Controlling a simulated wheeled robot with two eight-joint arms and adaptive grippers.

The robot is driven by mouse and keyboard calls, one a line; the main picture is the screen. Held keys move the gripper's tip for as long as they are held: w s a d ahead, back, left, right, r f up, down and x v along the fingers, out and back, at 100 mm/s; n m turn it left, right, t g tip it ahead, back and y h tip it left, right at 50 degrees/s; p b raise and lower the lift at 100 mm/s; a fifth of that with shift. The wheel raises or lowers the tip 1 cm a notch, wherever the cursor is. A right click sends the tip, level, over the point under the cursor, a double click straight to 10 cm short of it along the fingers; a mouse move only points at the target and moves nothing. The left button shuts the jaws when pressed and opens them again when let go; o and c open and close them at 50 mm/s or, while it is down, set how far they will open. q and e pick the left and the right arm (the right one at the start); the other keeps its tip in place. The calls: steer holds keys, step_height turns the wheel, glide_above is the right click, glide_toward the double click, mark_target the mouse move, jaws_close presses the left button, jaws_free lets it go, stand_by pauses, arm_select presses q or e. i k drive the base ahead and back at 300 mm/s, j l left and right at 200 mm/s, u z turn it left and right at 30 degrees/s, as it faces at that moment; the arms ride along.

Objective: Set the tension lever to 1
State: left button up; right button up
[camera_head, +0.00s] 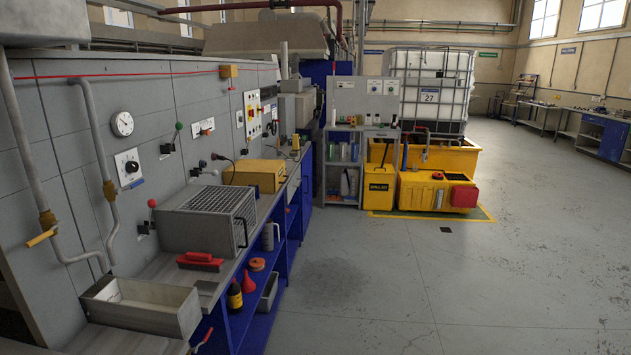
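Several levers stick out from the grey wall panel (70,130) on the left. One lever has a green knob (179,126) and stands tilted up from a dark bracket (167,148). Another lever has a red knob (152,203) and sits lower, beside the grey mesh-topped box. A third lever-like fitting with a pale end (203,163) is mounted further along. I cannot read any label or scale numbers, so I cannot tell which one is the tension lever or its setting. Neither of my grippers is in view.
A metal tray (140,305), a red-handled brush (200,261), a grey mesh-topped box (207,219) and a yellow box (254,175) stand along the bench below the panel. A pipe with a yellow handle (41,237) runs at left. The floor (400,290) to the right is clear.

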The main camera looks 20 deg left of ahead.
mark_target(179, 126)
steer(key=i+u, duration=0.4)
steer(key=i+l+u, duration=0.1)
steer(key=i+u, duration=0.35)
steer(key=i+l+u, duration=0.2)
steer(key=i+u, duration=0.2)
steer(key=i+l+u, duration=0.3)
steer(key=u, duration=0.15)
steer(key=i+l+u, duration=0.25)
steer(key=l+u, duration=0.15)
steer(key=l, duration=0.1)
